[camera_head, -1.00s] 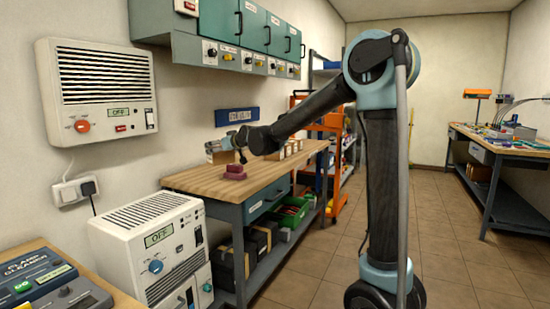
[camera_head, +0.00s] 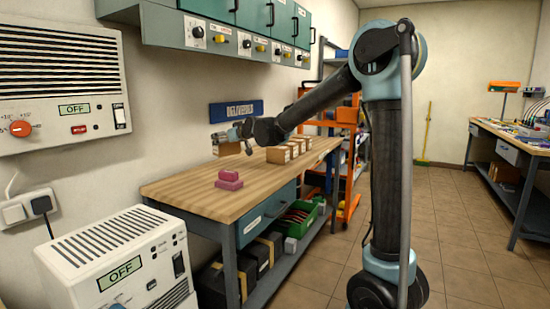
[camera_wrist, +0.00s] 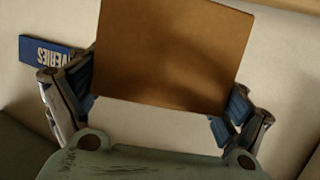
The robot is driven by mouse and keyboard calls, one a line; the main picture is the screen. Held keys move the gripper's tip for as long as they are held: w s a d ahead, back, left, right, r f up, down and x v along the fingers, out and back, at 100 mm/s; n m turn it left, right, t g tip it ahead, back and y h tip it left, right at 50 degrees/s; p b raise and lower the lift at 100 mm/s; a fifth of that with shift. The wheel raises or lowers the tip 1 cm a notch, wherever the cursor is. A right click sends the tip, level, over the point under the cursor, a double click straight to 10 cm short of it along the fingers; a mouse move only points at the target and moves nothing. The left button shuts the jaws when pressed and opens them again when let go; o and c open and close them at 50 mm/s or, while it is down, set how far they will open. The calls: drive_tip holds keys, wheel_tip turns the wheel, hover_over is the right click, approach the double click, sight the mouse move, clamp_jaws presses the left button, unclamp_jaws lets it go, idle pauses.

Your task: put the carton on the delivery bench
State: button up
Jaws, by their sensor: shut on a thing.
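My gripper (camera_wrist: 163,105) is shut on a brown carton (camera_wrist: 172,50), with a blue-padded finger at each side of it in the wrist view. In the head view the carton (camera_head: 229,149) hangs a little above the left rear part of the delivery bench (camera_head: 190,193), apart from its top. The bench has a wooden top and a grey-blue frame. The blue sign (camera_head: 236,111) on the wall behind it is partly legible; in the wrist view it appears upside down.
Several brown cartons (camera_head: 279,155) stand in a row further along the bench. A pink stacked object (camera_head: 229,180) lies nearer the front. The bare wood around it is free. Teal cabinets (camera_head: 252,15) hang above, and a white heater unit (camera_head: 125,262) stands at the near left.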

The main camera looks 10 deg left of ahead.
drive_tip(key=shift+w+d, duration=0.2)
drive_tip(key=shift+w, duration=0.25)
drive_tip(key=shift+s+f, duration=0.1)
drive_tip(key=shift+f, duration=4.9)
drive_tip(key=shift+f, duration=0.1)
drive_tip(key=o, duration=1.1)
drive_tip(key=shift+c, duration=0.2)
drive_tip(key=v, duration=1.2)
